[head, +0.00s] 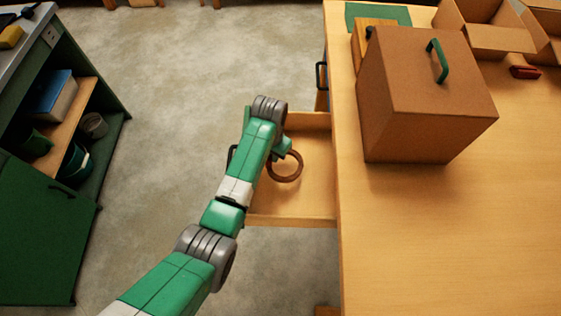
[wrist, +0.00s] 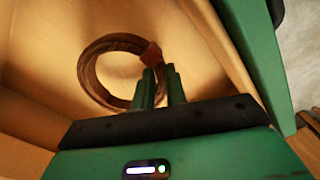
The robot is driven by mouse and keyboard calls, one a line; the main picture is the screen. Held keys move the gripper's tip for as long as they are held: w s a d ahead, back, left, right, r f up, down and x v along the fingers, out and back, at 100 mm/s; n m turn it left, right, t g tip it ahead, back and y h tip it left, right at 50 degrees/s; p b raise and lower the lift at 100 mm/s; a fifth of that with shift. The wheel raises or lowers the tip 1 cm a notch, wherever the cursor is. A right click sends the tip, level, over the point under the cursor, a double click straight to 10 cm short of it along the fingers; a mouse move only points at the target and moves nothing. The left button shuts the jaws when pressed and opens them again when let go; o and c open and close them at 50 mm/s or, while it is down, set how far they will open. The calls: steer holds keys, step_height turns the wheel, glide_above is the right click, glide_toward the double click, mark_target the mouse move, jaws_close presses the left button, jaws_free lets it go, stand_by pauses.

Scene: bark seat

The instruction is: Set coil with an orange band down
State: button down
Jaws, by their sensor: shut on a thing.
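The brown coil (head: 287,180) shows as a ring over the open drawer (head: 315,190) in the head view. In the wrist view the coil (wrist: 90,78) has an orange band (wrist: 152,55) on its upper right side. My gripper (wrist: 162,80) is shut on the coil close to this band, with the ring reaching out to the left of the fingers. In the head view my gripper (head: 284,148) is partly hidden by my arm. I cannot tell whether the coil touches the drawer floor. The drawer around it looks otherwise empty.
The drawer sticks out from the left side of a wooden table (head: 430,230). On the table stand a brown box with a green handle (head: 420,105), an open carton (head: 485,30) and a red object (head: 525,72). A green cabinet (head: 50,220) stands open at left.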

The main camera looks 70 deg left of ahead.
step_height(320, 180, down, 4)
steer(key=shift+f+b, duration=0.1)
steer(key=shift+b, duration=0.7)
steer(key=shift+w, duration=0.1)
steer(key=c, duration=1.4)
jaws_free()
steer(key=shift+c, duration=0.2)
step_height(320, 180, up, 12)
steer(key=p, duration=0.4)
steer(key=shift+r, duration=0.2)
